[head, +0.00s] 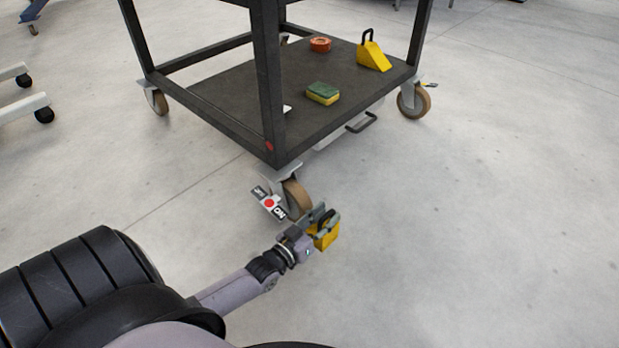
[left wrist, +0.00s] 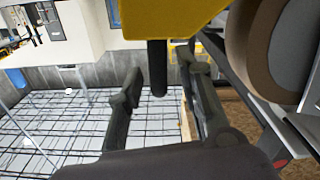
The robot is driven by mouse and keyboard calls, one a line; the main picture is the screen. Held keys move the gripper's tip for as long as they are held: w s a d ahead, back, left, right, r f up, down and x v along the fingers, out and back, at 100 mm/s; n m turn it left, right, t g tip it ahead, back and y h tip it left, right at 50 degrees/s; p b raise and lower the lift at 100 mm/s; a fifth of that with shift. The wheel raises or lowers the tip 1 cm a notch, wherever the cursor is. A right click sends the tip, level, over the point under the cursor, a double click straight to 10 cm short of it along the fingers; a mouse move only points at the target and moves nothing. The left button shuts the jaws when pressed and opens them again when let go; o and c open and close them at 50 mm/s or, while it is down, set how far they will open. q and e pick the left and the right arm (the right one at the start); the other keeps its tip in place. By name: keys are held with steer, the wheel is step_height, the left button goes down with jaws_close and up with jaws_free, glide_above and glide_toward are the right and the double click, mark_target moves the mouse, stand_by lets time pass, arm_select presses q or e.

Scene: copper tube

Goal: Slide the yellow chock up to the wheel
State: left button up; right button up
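The yellow chock (head: 327,237) is on the floor beside the near caster wheel (head: 297,198) of the cart, just right of it in the head view. In the left wrist view the chock (left wrist: 170,18) fills the top, its black handle (left wrist: 157,68) hanging down between my fingers; the wheel (left wrist: 276,50) is at right. My left gripper (head: 316,219) is at the chock. Its fingers (left wrist: 158,88) stand apart on either side of the handle, with narrow gaps showing, so it looks open. Any gap between chock and wheel is hard to judge. My right gripper is not in view.
The dark cart shelf (head: 225,95) holds a second yellow chock (head: 373,57), a green and yellow sponge (head: 322,93) and an orange roll (head: 320,44). An ON/OFF brake pedal (head: 270,203) juts out beside the near wheel. The floor to the right is clear.

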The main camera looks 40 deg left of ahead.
arm_select(q)
steer(key=s, duration=0.9)
steer(key=shift+s+a, duration=0.35)
steer(key=shift+s, duration=0.05)
